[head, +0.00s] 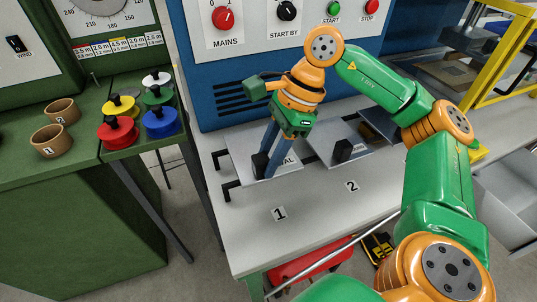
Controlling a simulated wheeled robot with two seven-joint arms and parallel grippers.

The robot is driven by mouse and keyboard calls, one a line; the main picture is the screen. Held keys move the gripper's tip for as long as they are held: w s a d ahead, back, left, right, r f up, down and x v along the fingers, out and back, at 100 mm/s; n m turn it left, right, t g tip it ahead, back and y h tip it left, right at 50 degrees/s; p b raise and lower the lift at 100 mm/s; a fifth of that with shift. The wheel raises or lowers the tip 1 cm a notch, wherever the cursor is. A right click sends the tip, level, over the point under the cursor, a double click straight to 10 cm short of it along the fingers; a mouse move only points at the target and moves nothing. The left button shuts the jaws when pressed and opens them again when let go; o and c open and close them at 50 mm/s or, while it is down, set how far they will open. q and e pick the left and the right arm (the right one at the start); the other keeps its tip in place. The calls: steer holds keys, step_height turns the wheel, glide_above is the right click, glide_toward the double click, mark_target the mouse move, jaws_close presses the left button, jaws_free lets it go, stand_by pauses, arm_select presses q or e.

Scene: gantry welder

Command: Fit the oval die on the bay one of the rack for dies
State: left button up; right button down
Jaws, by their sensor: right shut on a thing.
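The oval die (242,147) is a flat grey plate with a black knob; the end of its label reads "VAL". It is at bay one of the rack for dies, above the number 1 (280,213) on the bench. My right gripper (266,168) reaches down from above with its blue fingers shut on the knob, hiding part of the plate and label. Black rack brackets (230,188) show at the plate's left edge. I cannot tell whether the plate is fully seated. My left gripper is not in view.
A second grey plate with a black knob (342,151) sits to the right, by the number 2 (352,186). The blue welder panel (240,60) stands close behind. The bench front (320,212) is clear. Coloured knobbed pieces (118,132) and two brown rings (50,140) lie on the green left bench.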

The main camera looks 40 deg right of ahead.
steer(key=shift+f+b, duration=1.4)
steer(key=shift+f, duration=0.25)
steer(key=shift+c, duration=2.2)
jaws_free()
steer(key=shift+r, duration=0.1)
steer(key=shift+s, duration=0.1)
